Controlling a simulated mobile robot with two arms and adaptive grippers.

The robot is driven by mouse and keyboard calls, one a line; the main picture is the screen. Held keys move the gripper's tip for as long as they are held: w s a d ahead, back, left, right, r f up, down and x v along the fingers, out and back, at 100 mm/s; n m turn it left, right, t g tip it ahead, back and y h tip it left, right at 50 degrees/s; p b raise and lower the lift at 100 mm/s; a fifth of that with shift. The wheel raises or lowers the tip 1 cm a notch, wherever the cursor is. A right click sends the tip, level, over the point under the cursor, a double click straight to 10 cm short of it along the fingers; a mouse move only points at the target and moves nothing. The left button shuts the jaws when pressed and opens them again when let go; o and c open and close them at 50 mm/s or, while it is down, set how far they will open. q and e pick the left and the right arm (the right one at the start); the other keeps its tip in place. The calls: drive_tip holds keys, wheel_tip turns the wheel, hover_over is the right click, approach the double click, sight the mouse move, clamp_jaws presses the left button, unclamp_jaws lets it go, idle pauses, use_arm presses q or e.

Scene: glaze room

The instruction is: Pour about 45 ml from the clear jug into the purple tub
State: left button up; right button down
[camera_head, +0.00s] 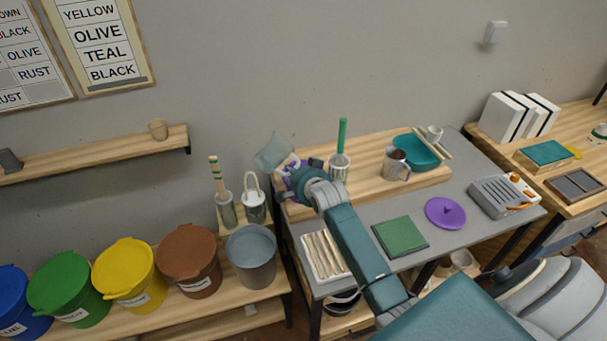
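The clear jug (272,152) is tilted, raised at the left end of the wooden riser. My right gripper (288,172) is at its lower right side and appears shut on it; the fingers are small and partly hidden. Purple patches (284,184) show around the gripper, which may be the purple tub, mostly hidden by my wrist. A purple lid (445,212) lies flat on the grey table, apart from any tub. I cannot make out liquid in the jug or a stream. My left gripper is not in view.
The riser (366,184) also holds a cup with a green stick (340,165), a brown-filled mug (395,163) and a teal bowl (418,152). A green pad (400,236) and grey scale-like device (502,194) lie on the table. A grey bucket (252,262) stands left.

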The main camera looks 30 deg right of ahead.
drive_tip(key=shift+d+f+n+h, duration=0.1)
drive_tip(key=shift+f+n+h, duration=0.5)
drive_tip(key=shift+f, duration=0.25)
drive_tip(key=shift+a+r+g+p, duration=0.2)
drive_tip(key=shift+r+g+p, duration=0.15)
drive_tip(key=shift+r, duration=0.4)
drive_tip(key=shift+w+a+r+n+h, duration=0.1)
drive_tip(key=shift+a+r+n+h, duration=0.1)
drive_tip(key=shift+n+h, duration=0.25)
drive_tip(key=shift+a+f+n+h+b, duration=0.25)
drive_tip(key=shift+n+h+b, duration=0.2)
drive_tip(key=shift+b, duration=0.3)
drive_tip(key=n+h+b, duration=0.1)
drive_tip(key=b, duration=0.1)
drive_tip(key=a+b, duration=0.1)
drive_tip(key=b, duration=0.1)
drive_tip(key=n+h+b, duration=0.1)
drive_tip(key=b, duration=0.1)
drive_tip(key=shift+w+a+n+g+h, duration=0.2)
drive_tip(key=shift+a+n+g+h, duration=0.05)
drive_tip(key=shift+n+h, duration=0.05)
